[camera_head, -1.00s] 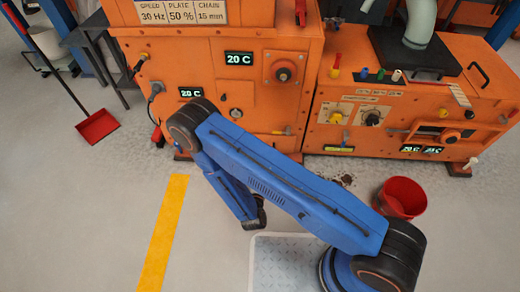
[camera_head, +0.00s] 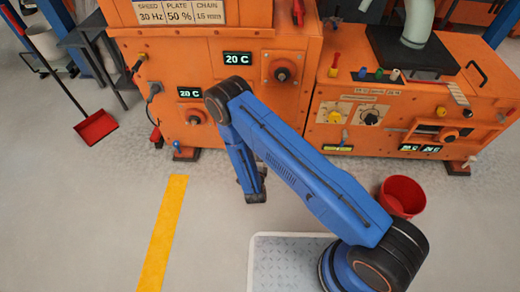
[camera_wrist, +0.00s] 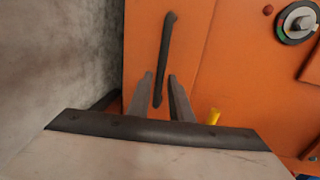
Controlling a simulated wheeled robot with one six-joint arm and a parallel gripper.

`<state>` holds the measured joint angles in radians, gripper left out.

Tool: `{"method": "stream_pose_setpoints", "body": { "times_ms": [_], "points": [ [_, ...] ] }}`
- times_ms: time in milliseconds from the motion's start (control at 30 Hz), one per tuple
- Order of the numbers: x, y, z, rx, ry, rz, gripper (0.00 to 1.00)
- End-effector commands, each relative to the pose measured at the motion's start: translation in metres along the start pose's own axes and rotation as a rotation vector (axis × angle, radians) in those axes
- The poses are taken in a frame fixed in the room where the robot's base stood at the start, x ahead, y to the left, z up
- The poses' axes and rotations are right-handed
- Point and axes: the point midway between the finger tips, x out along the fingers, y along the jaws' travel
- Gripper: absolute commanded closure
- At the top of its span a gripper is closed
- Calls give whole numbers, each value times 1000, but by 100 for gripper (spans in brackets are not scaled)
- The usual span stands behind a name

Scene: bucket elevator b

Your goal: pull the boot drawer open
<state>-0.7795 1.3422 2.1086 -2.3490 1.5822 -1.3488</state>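An orange panel (camera_wrist: 145,45) with a long black bar handle (camera_wrist: 166,55) shows in the wrist view; it looks like the boot drawer front. My gripper (camera_wrist: 162,80) is open, its two grey fingers apart. The handle's near end appears between the fingers, but I cannot tell whether it is within their reach in depth. In the head view my blue arm hides the drawer handle, and the gripper's fingers are not clear there.
An orange machine (camera_head: 300,50) with displays and knobs stands ahead, low over the floor. A red bucket (camera_head: 403,196) stands on the right. A red dustpan (camera_head: 96,127) lies on the left. In the wrist view, a yellow peg (camera_wrist: 213,117) and a round knob (camera_wrist: 297,22) sit right of the handle.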

Motion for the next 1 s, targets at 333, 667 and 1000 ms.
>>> {"method": "stream_pose_setpoints", "body": {
  "times_ms": [333, 667, 1000],
  "points": [
    [41, 0, 0, 0, 1, -1, 81],
    [45, 0, 0, -1, -1, 0, 81],
    [45, 0, 0, -1, -1, 1, 100]
  ]
}}
